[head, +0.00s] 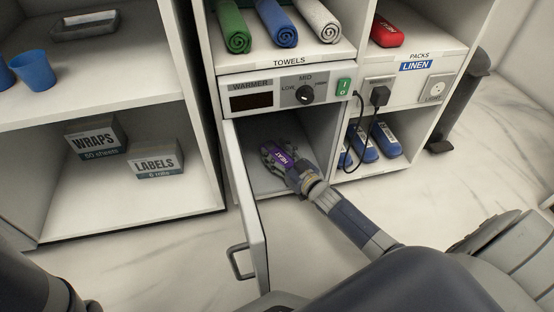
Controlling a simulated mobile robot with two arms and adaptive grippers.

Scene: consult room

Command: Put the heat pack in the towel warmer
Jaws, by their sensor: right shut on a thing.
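The towel warmer (325,83) is the unit with a control panel, a dial and a green switch, under the towel shelf. Its door (246,195) is swung open to the left, and the white compartment behind it is exposed. My right gripper (277,154) reaches into the compartment opening and is shut on the purple heat pack (283,157), which reads HEAT. The gripper's fingers hide part of the pack. I cannot tell whether the pack touches the compartment floor. My left gripper is out of view.
Rolled green, blue and white towels (284,23) lie above the warmer. A red pack (386,33) lies on the shelf to the right. Several blue packs (386,140) and a black cord (357,128) are right of the compartment. Boxes (155,160) sit on the left shelf.

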